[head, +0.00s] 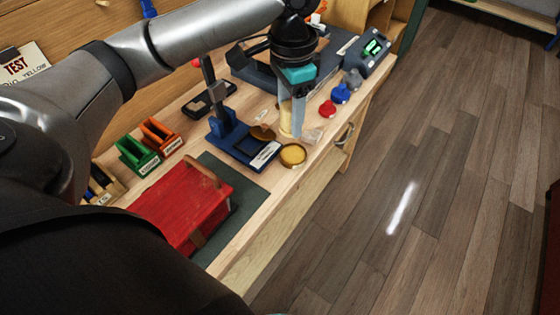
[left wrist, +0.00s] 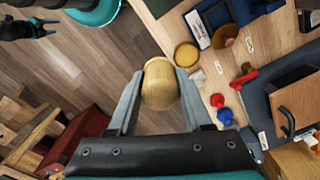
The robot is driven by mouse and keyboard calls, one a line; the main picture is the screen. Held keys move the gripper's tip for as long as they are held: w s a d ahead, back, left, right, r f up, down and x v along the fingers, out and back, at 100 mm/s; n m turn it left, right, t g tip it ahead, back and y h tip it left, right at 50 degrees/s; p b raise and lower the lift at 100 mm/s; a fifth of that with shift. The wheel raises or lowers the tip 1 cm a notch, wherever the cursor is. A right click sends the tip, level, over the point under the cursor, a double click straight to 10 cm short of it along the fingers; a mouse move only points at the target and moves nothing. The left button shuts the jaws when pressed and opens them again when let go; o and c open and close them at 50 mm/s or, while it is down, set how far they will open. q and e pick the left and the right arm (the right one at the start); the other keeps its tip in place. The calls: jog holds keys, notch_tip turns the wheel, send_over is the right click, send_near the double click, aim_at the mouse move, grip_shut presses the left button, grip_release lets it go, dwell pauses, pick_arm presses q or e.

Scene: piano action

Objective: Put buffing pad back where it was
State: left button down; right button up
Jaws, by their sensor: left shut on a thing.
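My left gripper (head: 291,115) is shut on a tan, rounded pad, which I take to be the buffing pad (left wrist: 160,86). The pad sits between both fingers in the left wrist view, and in the head view the fingers mostly hide it. The gripper points down above the bench's front part. A round yellow-topped dish (head: 293,155) is just below and in front of it, apart from the pad; it also shows in the left wrist view (left wrist: 187,55). What seems to be my right gripper (left wrist: 40,28) is at the top left of the wrist view, its jaws unclear.
A blue labelled stand (head: 240,145) and a brown disc (head: 263,132) are left of the gripper. Red and blue knobs (head: 340,93) and a display device (head: 368,50) are to the right. A red box (head: 180,205) lies on a dark mat (head: 245,200). The bench edge is close.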

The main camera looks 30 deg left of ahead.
pick_arm(q)
jog(key=a+f+m+b, duration=0.1)
jog(key=f, duration=0.5)
jog(key=a+f+m+b, duration=0.1)
jog(key=f+b, duration=0.1)
jog(key=f, duration=0.5)
jog(key=w+a+f+m+b, duration=0.1)
jog(key=f, duration=0.6)
jog(key=shift+a+f, duration=0.15)
pick_arm(e)
jog(key=f, duration=0.4)
jog(key=shift+s+f, duration=0.1)
jog(key=shift+s, duration=0.15)
pick_arm(q)
jog(key=shift+c, duration=1.6)
grip_release()
notch_tip(320, 180, up, 12)
jog(key=p, duration=0.2)
jog(key=shift+p, duration=0.35)
pick_arm(e)
notch_tip(320, 180, up, 3)
jog(key=shift+r, duration=0.1)
